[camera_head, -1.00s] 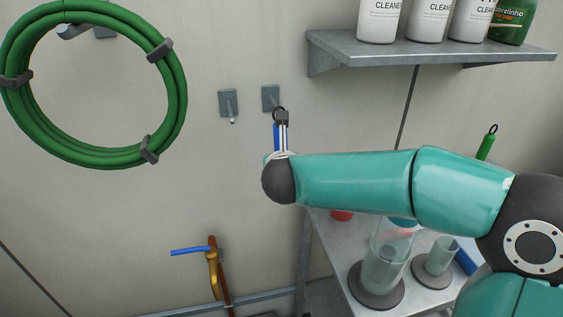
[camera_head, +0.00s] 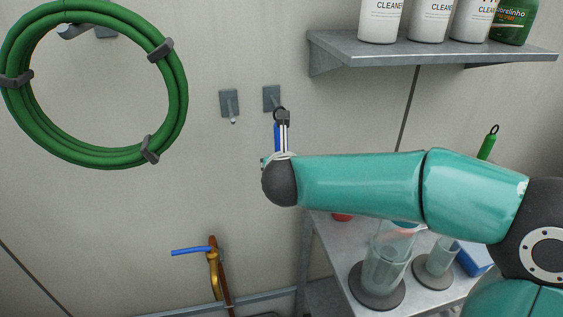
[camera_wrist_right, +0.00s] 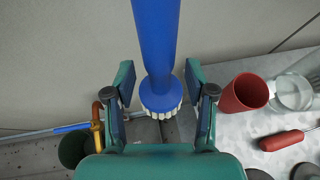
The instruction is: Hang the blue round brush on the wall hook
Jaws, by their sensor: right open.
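The blue round brush (camera_head: 277,138) hangs upright against the wall in the head view, its dark loop at the right-hand wall hook (camera_head: 271,97). Whether the peg passes fully through the loop is hard to see. In the right wrist view the brush (camera_wrist_right: 157,50) runs down between the fingers, with pale bristles at its lower end. My right gripper (camera_wrist_right: 159,72) is open, one finger on each side of the brush, with gaps visible. In the head view my right forearm hides most of the gripper and the brush's lower part. My left gripper is not in view.
A second, empty wall hook (camera_head: 229,104) is to the left. A green hose coil (camera_head: 176,95) hangs farther left. A shelf (camera_head: 430,50) with bottles is at upper right. Below, a metal table (camera_head: 335,262) holds glass vessels and a red cup (camera_wrist_right: 243,93). A brass tap (camera_head: 213,270) is low on the wall.

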